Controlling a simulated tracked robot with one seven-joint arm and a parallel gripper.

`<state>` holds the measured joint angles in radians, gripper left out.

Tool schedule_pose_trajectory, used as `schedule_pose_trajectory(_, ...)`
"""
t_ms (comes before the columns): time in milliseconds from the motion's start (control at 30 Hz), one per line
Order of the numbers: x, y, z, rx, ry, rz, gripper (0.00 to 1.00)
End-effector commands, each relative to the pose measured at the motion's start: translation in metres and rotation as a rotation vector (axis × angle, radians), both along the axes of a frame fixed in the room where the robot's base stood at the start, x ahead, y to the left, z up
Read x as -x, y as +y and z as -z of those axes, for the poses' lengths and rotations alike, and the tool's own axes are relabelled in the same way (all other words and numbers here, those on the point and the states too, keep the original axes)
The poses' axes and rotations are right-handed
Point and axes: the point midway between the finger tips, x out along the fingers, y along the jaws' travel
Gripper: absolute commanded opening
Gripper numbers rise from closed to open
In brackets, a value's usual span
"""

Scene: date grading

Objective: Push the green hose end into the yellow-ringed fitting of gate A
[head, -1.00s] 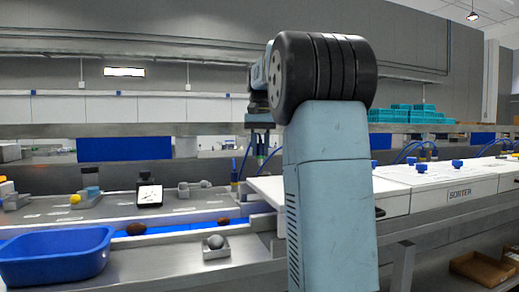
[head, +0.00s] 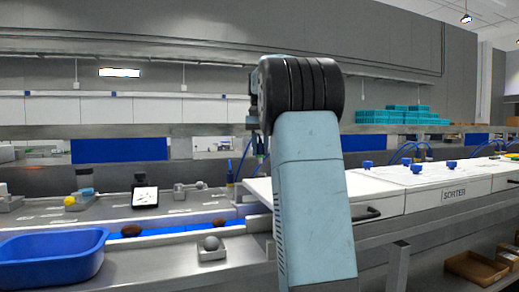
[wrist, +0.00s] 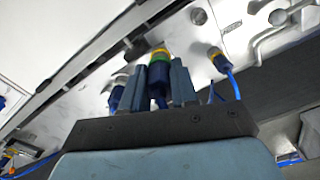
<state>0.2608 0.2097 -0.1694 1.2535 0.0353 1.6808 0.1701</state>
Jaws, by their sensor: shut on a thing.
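In the wrist view my gripper (wrist: 161,86) is shut on the green hose end (wrist: 160,61), a blue connector with a green band, held between the two fingers. A yellow ring (wrist: 159,50) shows right beyond the green band, in line with it. The two look close together; I cannot tell whether the hose end is seated in the fitting. No gate letter is readable. In the head view my arm hides most of the work spot, and the hose end cannot be made out there.
Another blue hose with a yellow-ringed end (wrist: 215,54) stands to the right in the wrist view, and a blue connector (wrist: 115,98) to the left. In the head view a blue tub (head: 52,257), a grey ball in a holder (head: 211,244) and the white sorter (head: 400,187) surround the arm.

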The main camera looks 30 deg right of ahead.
Motion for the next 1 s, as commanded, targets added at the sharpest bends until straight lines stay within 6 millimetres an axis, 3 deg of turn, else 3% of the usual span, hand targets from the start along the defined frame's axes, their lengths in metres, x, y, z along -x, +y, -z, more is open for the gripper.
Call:
schedule_pose_trajectory(433,-0.018,-0.017,0.001,-0.001,0.001,0.0,0.0)
schedule_pose_trajectory(1000,-0.019,-0.019,0.001,-0.015,0.022,0.0,0.0)
